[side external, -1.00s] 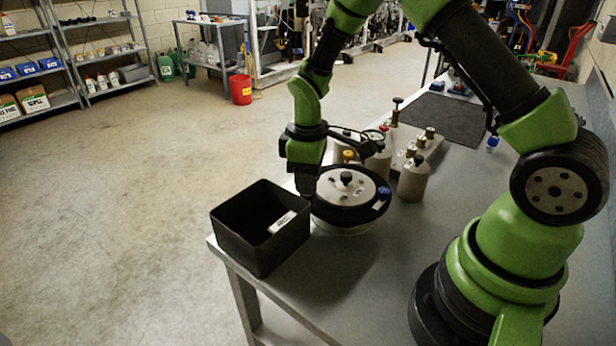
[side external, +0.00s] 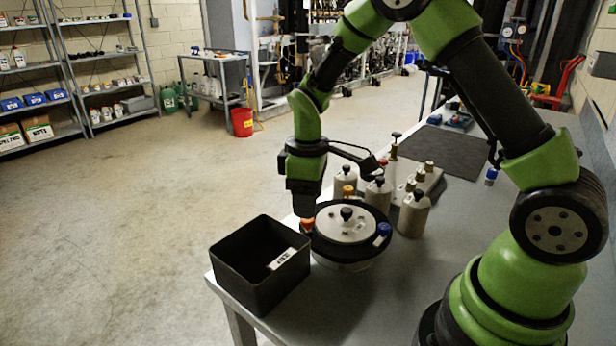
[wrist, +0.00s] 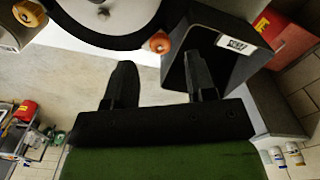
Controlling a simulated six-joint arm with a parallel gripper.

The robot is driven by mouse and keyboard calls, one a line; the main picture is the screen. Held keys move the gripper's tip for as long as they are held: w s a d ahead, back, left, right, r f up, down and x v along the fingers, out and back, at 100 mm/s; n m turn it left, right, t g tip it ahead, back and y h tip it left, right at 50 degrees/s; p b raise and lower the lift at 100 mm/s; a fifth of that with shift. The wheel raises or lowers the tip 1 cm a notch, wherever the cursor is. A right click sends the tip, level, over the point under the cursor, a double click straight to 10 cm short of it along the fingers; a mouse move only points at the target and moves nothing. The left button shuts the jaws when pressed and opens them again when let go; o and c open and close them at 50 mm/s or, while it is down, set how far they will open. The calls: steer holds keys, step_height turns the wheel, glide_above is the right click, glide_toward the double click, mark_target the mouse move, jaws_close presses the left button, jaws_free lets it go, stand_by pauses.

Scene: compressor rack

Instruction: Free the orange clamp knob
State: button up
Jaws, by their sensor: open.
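The orange clamp knob (side external: 307,225) sits at the left edge of the black-rimmed round lid (side external: 346,222) in the side view. In the wrist view the orange knob (wrist: 159,43) lies at the rim, just beyond and between my fingertips. My gripper (side external: 304,212) points down right above the knob. In the wrist view my gripper (wrist: 160,62) has its two fingers spread apart with nothing between them. A yellow knob (side external: 348,190) and a blue knob (side external: 384,229) sit elsewhere around the lid's rim.
A black open bin (side external: 250,285) with a white label stands at the bench corner, close beside the lid. Several grey canisters (side external: 413,215) stand behind and right of the lid. A dark mat (side external: 445,148) lies farther back. The bench front right of the bin is clear.

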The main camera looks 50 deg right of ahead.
step_height(320, 180, up, 6)
steer(key=shift+r, duration=0.15)
stand_by(0.3)
steer(key=s+a+r+m+t+y, duration=0.1)
steer(key=s+a+r+m+t, duration=0.1)
steer(key=s+r, duration=0.4)
steer(key=s+a+r+m+t+y, duration=0.1)
steer(key=s+a+r+m+t, duration=0.2)
steer(key=s, duration=0.9)
step_height(320, 180, up, 4)
steer(key=m+t, duration=0.2)
steer(key=m, duration=0.2)
steer(key=shift+f, duration=0.2)
